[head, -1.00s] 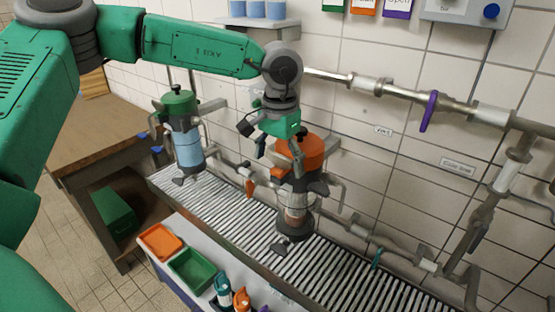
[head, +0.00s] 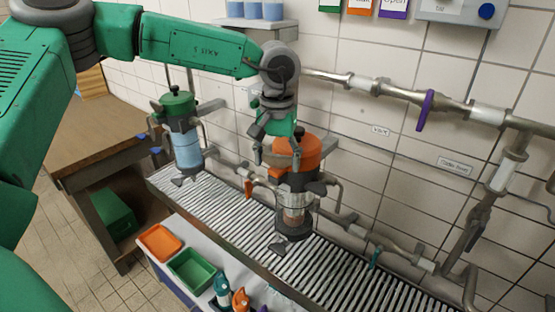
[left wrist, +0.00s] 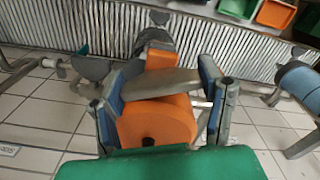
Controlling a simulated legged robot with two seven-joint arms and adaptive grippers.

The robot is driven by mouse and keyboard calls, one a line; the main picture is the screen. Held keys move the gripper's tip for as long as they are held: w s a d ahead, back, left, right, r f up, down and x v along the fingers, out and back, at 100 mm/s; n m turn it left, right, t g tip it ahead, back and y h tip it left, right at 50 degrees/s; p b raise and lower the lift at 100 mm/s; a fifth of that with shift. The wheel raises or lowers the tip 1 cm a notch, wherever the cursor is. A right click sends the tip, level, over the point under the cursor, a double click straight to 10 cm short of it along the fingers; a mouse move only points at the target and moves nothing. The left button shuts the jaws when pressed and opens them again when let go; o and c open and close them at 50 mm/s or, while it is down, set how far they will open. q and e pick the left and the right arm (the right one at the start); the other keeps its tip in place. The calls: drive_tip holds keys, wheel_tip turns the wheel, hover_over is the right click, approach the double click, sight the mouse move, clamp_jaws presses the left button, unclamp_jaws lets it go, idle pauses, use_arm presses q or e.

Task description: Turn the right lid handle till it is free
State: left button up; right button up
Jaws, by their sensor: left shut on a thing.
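The right vessel has an orange lid (head: 299,150) with a small dark knob on top, above a clear body (head: 294,219). My left gripper (head: 277,147) reaches down over the left part of this lid. In the left wrist view, my left gripper (left wrist: 163,105) has its two blue-padded fingers on either side of the orange lid (left wrist: 155,121) and a grey bar-like lid handle (left wrist: 161,83). It is shut on the handle; the exact contact is partly hidden. My right gripper is out of view.
A left vessel with a green lid (head: 178,102) stands on the slatted grating (head: 238,213). An orange tray (head: 160,243) and a green tray (head: 192,272) are in front.

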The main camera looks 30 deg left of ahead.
sight(277, 155)
use_arm(q)
drive_tip(key=shift+s+f, duration=0.15)
drive_tip(key=shift+f, duration=0.05)
drive_tip(key=o, duration=1.2)
drive_tip(key=shift+c, duration=0.2)
drive_tip(key=shift+r, duration=0.15)
drive_tip(key=shift+r, duration=0.25)
wheel_tip(277, 155, up, 11)
drive_tip(key=shift+w, duration=0.2)
